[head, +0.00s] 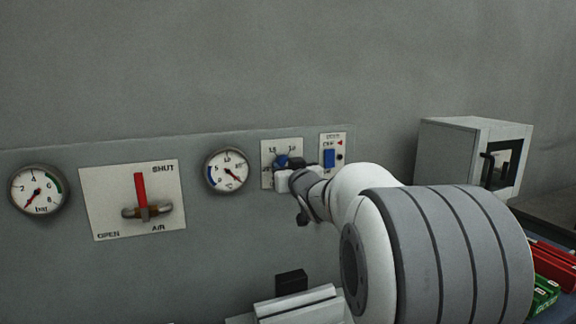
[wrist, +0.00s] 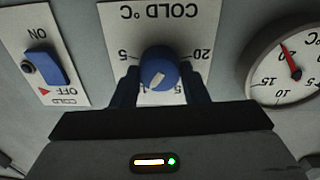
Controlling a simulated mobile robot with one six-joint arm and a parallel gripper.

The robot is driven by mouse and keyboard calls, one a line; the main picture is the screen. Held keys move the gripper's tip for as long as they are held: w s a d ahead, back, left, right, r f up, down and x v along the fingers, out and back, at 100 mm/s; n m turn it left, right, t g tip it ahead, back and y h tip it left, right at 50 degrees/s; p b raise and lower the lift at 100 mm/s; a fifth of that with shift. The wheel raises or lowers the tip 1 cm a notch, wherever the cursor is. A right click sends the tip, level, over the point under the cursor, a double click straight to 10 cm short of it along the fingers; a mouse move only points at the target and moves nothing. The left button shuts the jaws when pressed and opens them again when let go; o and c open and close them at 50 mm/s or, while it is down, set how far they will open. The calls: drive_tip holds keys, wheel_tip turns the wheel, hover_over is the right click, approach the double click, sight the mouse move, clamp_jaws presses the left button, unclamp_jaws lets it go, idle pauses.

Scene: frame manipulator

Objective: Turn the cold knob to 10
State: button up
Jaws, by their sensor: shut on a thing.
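The blue cold knob (wrist: 159,70) sits on a white plate (wrist: 165,22) marked COLD °C, which appears upside down in the wrist view. Its white mark points down and slightly left there, toward the 10 side; the numbers at that edge are partly hidden by my gripper. My gripper (wrist: 160,82) is shut on the knob, with one dark finger on each side. In the head view the knob (head: 281,160) shows just above my gripper (head: 291,174), which covers much of the plate (head: 267,151).
A °C dial (head: 227,171) with a red needle is left of the knob. A blue ON/OFF switch (head: 329,158) is close on its right. A red-handled AIR lever (head: 141,190) and a bar gauge (head: 38,190) are farther left. A grey box (head: 460,150) stands right.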

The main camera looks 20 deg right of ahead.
drive_tip(key=shift+f, duration=0.1)
idle(0.3)
drive_tip(key=o, duration=1)
drive_tip(key=s+b, duration=0.1)
drive_tip(key=s, duration=0.6)
drive_tip(key=shift+s+a+f+b, duration=0.1)
drive_tip(key=shift+s+a+b, duration=0.05)
drive_tip(key=shift+s+b, duration=0.2)
